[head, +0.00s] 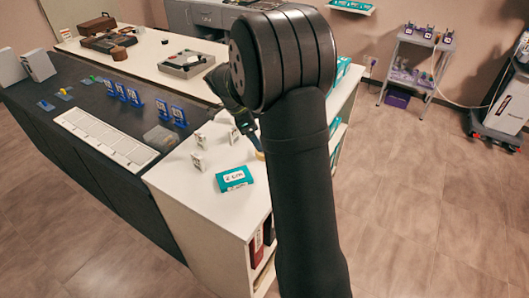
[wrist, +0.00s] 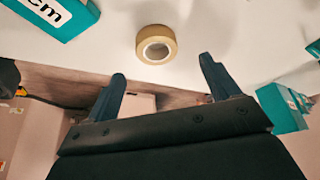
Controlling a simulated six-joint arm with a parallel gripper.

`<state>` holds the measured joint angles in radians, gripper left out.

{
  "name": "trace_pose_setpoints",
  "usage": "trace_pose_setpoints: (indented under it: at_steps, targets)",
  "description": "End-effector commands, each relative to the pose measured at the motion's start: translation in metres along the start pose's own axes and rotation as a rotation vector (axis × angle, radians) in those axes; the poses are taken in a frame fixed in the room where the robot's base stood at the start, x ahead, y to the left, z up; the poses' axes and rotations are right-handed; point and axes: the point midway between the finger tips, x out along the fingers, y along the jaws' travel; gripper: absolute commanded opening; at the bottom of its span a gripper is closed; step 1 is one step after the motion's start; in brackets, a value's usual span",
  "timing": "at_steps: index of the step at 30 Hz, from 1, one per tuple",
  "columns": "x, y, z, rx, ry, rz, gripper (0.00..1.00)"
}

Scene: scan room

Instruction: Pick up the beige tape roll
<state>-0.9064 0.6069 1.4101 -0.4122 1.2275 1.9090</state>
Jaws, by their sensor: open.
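The beige tape roll (wrist: 145,53) lies on the white top near the upper middle of the wrist view, with its round hole showing. My gripper (wrist: 162,70) is open, with its two dark blue fingers apart and nothing between them. In the picture, the roll sits beyond the fingertips, between their lines, and they do not touch it. In the head view my gripper is mostly hidden behind my black arm, above the white counter (head: 217,207). The roll is largely or wholly hidden there.
A teal box marked "cm" (head: 234,179) lies on the counter; a teal box also shows upper left in the wrist view (wrist: 58,14). Another teal box (wrist: 284,108) is right of the fingers. Small white boxes (head: 199,161) stand nearby. The counter's edge runs below the roll.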

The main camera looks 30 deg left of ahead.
Motion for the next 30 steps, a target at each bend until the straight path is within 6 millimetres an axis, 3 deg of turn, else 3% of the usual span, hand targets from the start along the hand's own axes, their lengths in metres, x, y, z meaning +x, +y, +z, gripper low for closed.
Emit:
trace_pose_setpoints:
  at_steps: [7, 15, 24, 30]
  targets:
    - [0.018, 0.002, 0.0, 0.0, -0.001, 0.001, 0.81]
    - [0.056, 0.005, 0.0, 0.0, -0.001, 0.001, 0.81]
    - [0.061, 0.004, 0.001, -0.001, -0.002, -0.002, 0.81]
    - [0.061, 0.004, 0.001, 0.0, -0.002, -0.002, 0.44]
